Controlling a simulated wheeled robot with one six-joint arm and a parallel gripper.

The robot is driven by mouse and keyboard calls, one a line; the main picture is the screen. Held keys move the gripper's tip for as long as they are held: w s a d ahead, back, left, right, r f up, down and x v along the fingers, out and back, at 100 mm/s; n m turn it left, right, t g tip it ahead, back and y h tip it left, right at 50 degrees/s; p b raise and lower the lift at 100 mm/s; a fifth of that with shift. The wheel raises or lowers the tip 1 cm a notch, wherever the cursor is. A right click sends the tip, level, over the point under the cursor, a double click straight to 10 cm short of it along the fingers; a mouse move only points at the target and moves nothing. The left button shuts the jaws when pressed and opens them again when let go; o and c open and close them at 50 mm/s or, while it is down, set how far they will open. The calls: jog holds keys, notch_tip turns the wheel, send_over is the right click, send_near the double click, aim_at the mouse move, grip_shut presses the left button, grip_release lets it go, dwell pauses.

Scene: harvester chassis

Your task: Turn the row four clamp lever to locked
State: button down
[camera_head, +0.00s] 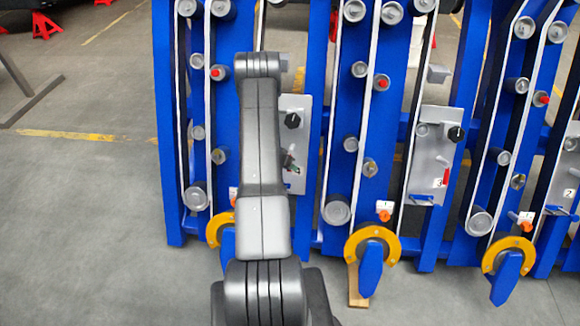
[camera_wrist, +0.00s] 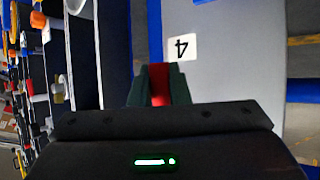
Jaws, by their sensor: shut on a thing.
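The red clamp lever (camera_wrist: 159,80) shows in the wrist view, between the two dark green fingers of my gripper (camera_wrist: 160,90). The fingers are shut on it from both sides. A white label with an upside-down 4 (camera_wrist: 182,47) sits on the grey plate (camera_wrist: 225,80) just beyond the lever. In the head view my gripper (camera_head: 291,161) is small and partly hidden by my arm, in front of the grey plate (camera_head: 296,104) with a black knob (camera_head: 292,120). The lever itself cannot be made out there.
To the right, another grey plate (camera_head: 430,130) carries a red lever (camera_head: 446,176) and a label 3 (camera_head: 438,183). Blue row frames with rollers and belts stand close on both sides. Yellow guards (camera_head: 372,236) stick out low in front. The floor at left is mostly clear.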

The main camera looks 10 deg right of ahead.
jog(key=c, duration=1.4)
grip_release()
jog(key=shift+o, duration=0.2)
jog(key=shift+a, duration=0.1)
jog(key=v, duration=1.3)
jog(key=shift+a+r+p, duration=0.2)
jog(key=shift+r+p, duration=0.1)
jog(key=shift+r, duration=0.05)
jog(key=shift+s+f, duration=0.1)
jog(key=b+x, duration=0.1)
jog(key=x, duration=1.3)
jog(key=shift+r, duration=0.25)
